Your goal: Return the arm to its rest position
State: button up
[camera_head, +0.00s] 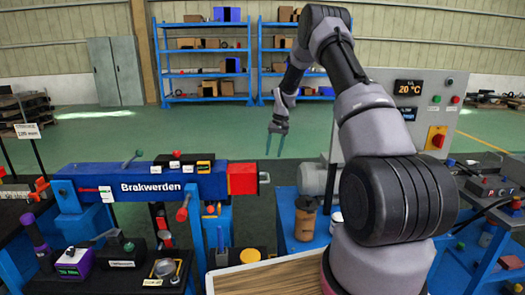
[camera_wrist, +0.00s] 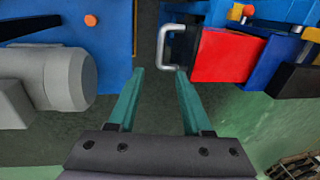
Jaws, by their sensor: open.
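My arm rises from the lower right of the head view and bends over at the top. My gripper (camera_head: 276,146) hangs with its fingers down, above the floor right of the blue beam's red end. Its two teal fingers are apart, with nothing between them. In the wrist view my gripper (camera_wrist: 158,72) is also open and empty, with dark green floor beyond the fingers. A metal handle (camera_wrist: 170,42) on the red end block (camera_wrist: 226,55) is near the right fingertip. I cannot tell whether they touch in that view; in the head view they stand apart.
The blue Brakwerden beam (camera_head: 150,188) lies to the left. A grey motor (camera_head: 313,178) and a brown jar (camera_head: 305,218) are on a blue stand below my arm. A control panel (camera_head: 425,110) stands behind my arm. Blue shelves (camera_head: 205,72) are far back. Open floor lies between.

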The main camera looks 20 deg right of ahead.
jog(key=shift+r, duration=0.1)
jog(key=s+a+r+t, duration=0.1)
jog(key=s+a+r, duration=0.1)
jog(key=s+r, duration=0.8)
jog(key=s+a+r+t, duration=0.2)
jog(key=s+r, duration=0.3)
jog(key=r, duration=1.1)
jog(key=s+a+r+m+t, duration=0.1)
jog(key=s+r+t, duration=0.1)
jog(key=s, duration=1.1)
jog(key=s+a+r+m+t, duration=0.1)
jog(key=s+r, duration=0.4)
jog(key=s, duration=0.9)
jog(key=shift+s+a+r+t, duration=0.15)
jog(key=shift+a+t, duration=0.2)
jog(key=shift+t, duration=0.05)
